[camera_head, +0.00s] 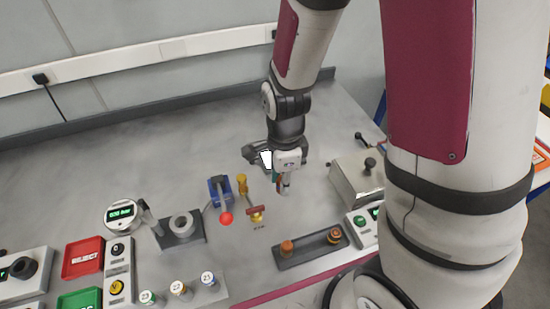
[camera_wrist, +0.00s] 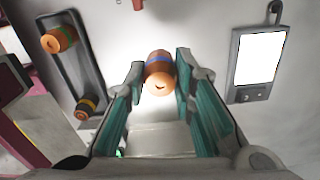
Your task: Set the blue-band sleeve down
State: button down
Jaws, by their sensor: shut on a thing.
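In the wrist view an orange sleeve with a blue band (camera_wrist: 159,63) sits between the tips of my gripper (camera_wrist: 159,72), whose teal-lined fingers are shut on it. In the head view my gripper (camera_head: 284,185) points down above the table, behind a dark tray (camera_head: 311,250). The held sleeve is hard to make out there. The tray holds two orange pieces, a left one (camera_head: 287,247) and a right one (camera_head: 334,236). In the wrist view the tray (camera_wrist: 75,75) lies to the left, apart from the held sleeve.
A grey box with a black knob (camera_head: 358,180) is at the right.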

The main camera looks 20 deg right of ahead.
jog(key=shift+s+f+m, duration=0.15)
jog(key=shift+s+m, duration=0.25)
jog(key=shift+m, duration=0.2)
jog(key=w+d, duration=0.1)
jog(key=w, duration=0.4)
jog(key=w+d+f, duration=0.1)
jog(key=w, duration=0.4)
jog(key=w+d, duration=0.1)
jog(key=w, duration=0.4)
jog(key=shift+d+f, duration=0.25)
jog(key=shift+d, duration=0.1)
jog(key=shift+w+f, duration=0.1)
jog(key=shift+f, duration=1.65)
jog(key=c, duration=1.8)
grip_release()
jog(key=shift+f, duration=0.15)
jog(key=o, duration=0.5)
jog(key=shift+c, duration=0.2)
